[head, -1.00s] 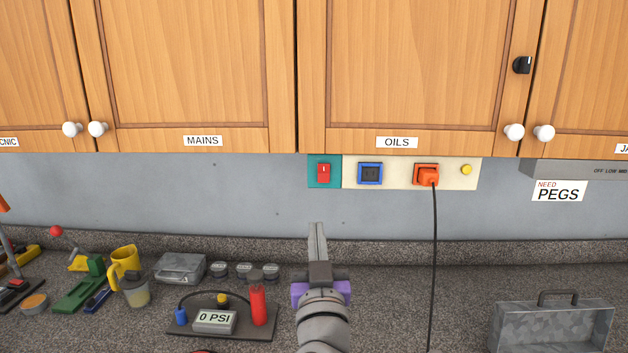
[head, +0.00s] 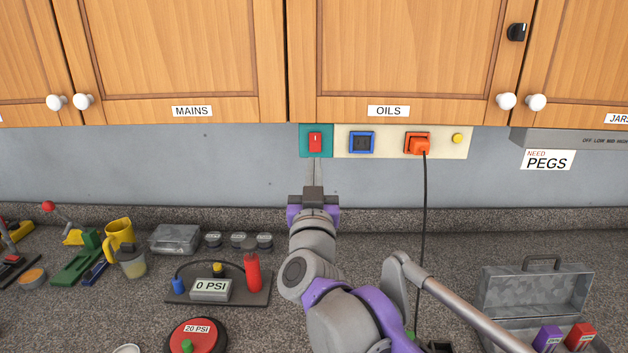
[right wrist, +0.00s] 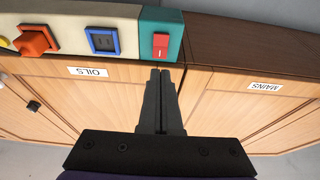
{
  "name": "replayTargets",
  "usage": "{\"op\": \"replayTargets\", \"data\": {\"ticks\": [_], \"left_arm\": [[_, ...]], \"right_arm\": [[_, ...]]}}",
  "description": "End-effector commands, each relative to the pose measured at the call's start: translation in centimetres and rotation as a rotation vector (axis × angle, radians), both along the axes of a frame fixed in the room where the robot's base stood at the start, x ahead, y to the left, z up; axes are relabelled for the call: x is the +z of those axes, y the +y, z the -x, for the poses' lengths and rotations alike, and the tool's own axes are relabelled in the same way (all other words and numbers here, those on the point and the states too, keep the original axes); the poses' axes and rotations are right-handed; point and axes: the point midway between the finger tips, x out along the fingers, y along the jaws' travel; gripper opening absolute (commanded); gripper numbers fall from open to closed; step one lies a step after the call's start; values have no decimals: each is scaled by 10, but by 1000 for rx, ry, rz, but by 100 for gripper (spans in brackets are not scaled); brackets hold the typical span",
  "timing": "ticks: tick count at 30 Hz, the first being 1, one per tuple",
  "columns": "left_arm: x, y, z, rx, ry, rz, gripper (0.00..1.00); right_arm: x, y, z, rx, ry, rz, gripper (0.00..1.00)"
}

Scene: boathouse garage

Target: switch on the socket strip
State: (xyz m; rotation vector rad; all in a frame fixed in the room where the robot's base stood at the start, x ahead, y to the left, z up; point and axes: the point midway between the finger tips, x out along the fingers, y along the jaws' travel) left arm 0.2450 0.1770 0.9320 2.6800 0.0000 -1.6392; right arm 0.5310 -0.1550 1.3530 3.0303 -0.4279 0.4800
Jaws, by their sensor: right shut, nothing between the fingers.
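The socket strip (head: 390,151) is a cream panel on the wall under the cabinets. Its left end is a teal plate (head: 305,151) with a red rocker switch (head: 315,142). It has a blue-framed socket (head: 362,142), an orange plug (head: 417,145) with a black cable, and a round yellow part (head: 457,139) at the right end. My right gripper (head: 315,166) is shut and empty, with its tips just below the switch. In the right wrist view its tips (right wrist: 160,71) are close to the red switch (right wrist: 161,45), apart from it in the picture. My left gripper is out of view.
Cabinets (head: 180,60) labelled MAINS and OILS hang directly above the strip. The black cable (head: 424,230) runs down to the right of my arm. A gauge board (head: 259,292) stands on the counter to the left, a metal toolbox (head: 535,292) to the right.

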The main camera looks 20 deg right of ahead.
Motion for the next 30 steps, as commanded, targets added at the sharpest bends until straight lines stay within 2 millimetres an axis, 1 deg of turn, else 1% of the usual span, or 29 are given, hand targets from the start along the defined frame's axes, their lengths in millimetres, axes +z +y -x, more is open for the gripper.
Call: {"op": "replayTargets", "data": {"ticks": [1,6,9,12,17,25,29,30], "left_arm": [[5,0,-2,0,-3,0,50],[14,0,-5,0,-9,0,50],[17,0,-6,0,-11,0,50],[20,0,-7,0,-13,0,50],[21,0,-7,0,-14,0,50],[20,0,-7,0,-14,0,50],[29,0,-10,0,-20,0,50],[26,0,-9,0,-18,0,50]], "right_arm": [[6,-4,-12,-3,-2,1,0],[16,-12,-41,-2,-2,1,0],[20,-16,-53,-1,-2,0,0],[22,-18,-61,0,-1,0,0],[23,-19,-66,0,0,0,0],[22,-19,-66,1,0,0,0],[30,-21,-73,0,-2,1,0],[28,-21,-71,0,-1,0,0]]}}
